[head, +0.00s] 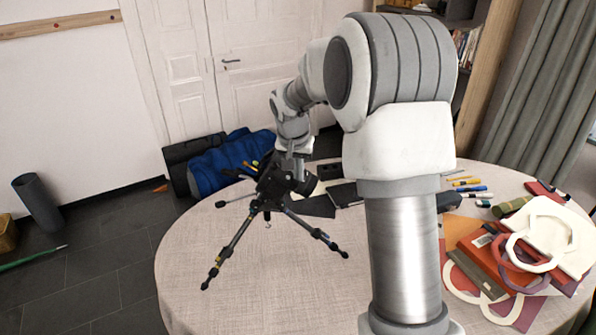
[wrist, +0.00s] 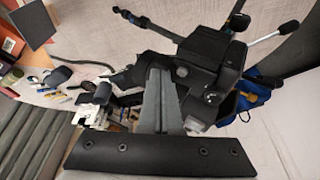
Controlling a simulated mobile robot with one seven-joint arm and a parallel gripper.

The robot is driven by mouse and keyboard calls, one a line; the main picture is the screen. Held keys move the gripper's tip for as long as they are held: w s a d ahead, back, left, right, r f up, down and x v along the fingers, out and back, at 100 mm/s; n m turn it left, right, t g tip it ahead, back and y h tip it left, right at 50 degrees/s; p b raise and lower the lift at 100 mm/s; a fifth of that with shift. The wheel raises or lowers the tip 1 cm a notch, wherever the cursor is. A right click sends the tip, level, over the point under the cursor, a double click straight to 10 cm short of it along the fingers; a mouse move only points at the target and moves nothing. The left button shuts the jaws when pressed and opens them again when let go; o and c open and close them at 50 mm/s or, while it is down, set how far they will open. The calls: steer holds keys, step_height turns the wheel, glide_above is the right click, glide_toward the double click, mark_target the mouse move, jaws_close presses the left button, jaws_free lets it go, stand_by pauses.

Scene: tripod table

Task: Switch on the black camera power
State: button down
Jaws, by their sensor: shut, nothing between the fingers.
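The black camera (head: 274,184) sits on a tripod (head: 242,240) that stands with its legs spread on the round table (head: 250,300). In the head view my gripper (head: 289,172) comes down from above onto the camera's upper side and hides part of it. In the wrist view the black camera (wrist: 213,58) fills the upper middle, tilted, with round knobs or buttons on the side facing me. My gripper (wrist: 160,72) is shut and empty, its grey fingers right beside the camera body. I cannot tell whether they touch it. No power switch can be made out clearly.
Dark flat items (head: 345,193) lie behind the tripod. Markers (head: 468,188) and a pile of bags and folders (head: 500,255) cover the table's right side. A blue bag (head: 230,160) lies beyond the table. The table's front left is clear.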

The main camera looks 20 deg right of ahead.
steer(key=shift+s+m+g+p, duration=0.2)
steer(key=shift+m+g+p, duration=0.7)
steer(key=shift+m, duration=0.3)
steer(key=shift+s+m+g+p, duration=0.1)
steer(key=shift+m+g+p, duration=0.2)
steer(key=shift+m+p, duration=0.4)
steer(key=shift+s+a+f+m+g+y+p, duration=0.15)
steer(key=shift+m+g+y+p, duration=0.35)
steer(key=shift+m+p, duration=0.45)
steer(key=shift+w+r+p, duration=0.35)
steer(key=shift+w+p, duration=0.3)
steer(key=shift+w, duration=0.1)
